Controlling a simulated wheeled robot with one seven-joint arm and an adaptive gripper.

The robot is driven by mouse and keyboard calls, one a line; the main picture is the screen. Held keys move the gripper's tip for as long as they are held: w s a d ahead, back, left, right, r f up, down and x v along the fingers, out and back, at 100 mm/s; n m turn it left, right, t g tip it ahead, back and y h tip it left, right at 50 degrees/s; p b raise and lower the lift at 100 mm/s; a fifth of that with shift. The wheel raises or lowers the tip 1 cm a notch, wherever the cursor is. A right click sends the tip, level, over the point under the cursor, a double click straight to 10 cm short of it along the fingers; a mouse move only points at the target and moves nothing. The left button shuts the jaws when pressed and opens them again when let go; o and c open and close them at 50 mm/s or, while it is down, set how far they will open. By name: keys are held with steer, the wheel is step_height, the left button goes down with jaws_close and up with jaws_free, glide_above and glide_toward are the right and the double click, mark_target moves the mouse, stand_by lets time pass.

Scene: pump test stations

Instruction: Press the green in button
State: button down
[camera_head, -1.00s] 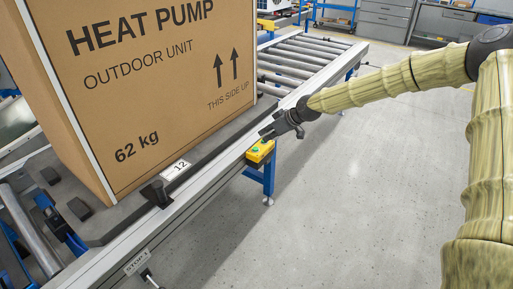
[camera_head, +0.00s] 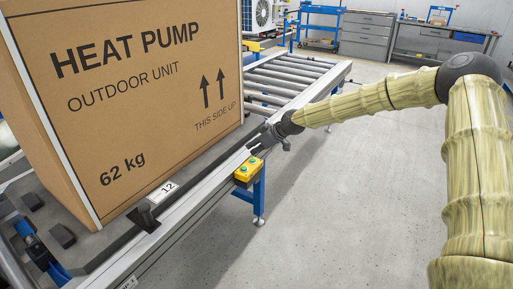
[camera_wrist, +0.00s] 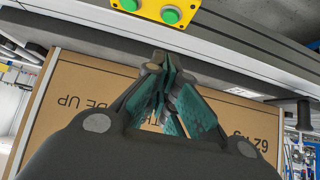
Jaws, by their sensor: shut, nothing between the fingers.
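The yellow button box (camera_head: 248,171) sits on the outer side of the conveyor rail, above a blue leg. It carries two green buttons, one farther (camera_head: 253,160) and one nearer (camera_head: 243,169). In the wrist view both green buttons show at the top edge, one cut off (camera_wrist: 129,4) and one whole (camera_wrist: 170,13). Their labels cannot be read, so I cannot tell which is "in". My gripper (camera_head: 257,147) is shut and empty, just above and beyond the box beside the rail. In the wrist view its fingertips (camera_wrist: 163,62) are below the box in the picture, apart from the buttons.
A large heat pump carton (camera_head: 140,110) stands on the conveyor close to the rail (camera_head: 190,195). Empty rollers (camera_head: 295,75) lie beyond it. A black stop block (camera_head: 143,217) sits on the rail. The floor (camera_head: 340,210) right of the conveyor is clear.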

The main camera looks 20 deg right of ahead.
glide_above(245, 168)
step_height(245, 168, down, 5)
steer(key=shift+r, duration=0.1)
step_height(245, 168, down, 3)
steer(key=shift+d+r+b, duration=0.1)
steer(key=shift+b, duration=0.2)
steer(key=shift+f, duration=0.45)
